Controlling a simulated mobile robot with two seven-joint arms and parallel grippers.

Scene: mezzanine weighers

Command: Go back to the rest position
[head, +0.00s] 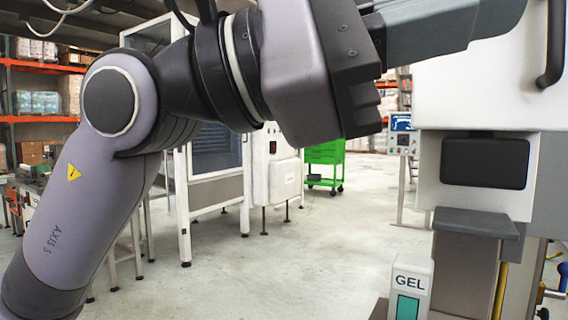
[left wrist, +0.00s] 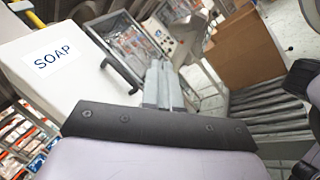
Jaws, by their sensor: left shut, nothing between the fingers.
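My left arm comes in from the left of the head view and bends across its top. Its gripper (head: 470,22) is at the upper right, in front of a white cabinet (head: 478,88) with a black handle. In the left wrist view the two grey fingers of the left gripper (left wrist: 163,82) lie together, shut with nothing seen between them. There the white box-like surface with a SOAP label (left wrist: 52,60) is left of the fingers, with a black handle close to them. My right gripper is not in view.
A white dispenser labelled GEL (head: 410,284) stands low at the right of the head view. A green cart (head: 325,165) is farther back. A tall glazed cabinet (head: 215,150) is behind my arm. The grey floor in the middle is clear. A brown box (left wrist: 243,48) shows in the wrist view.

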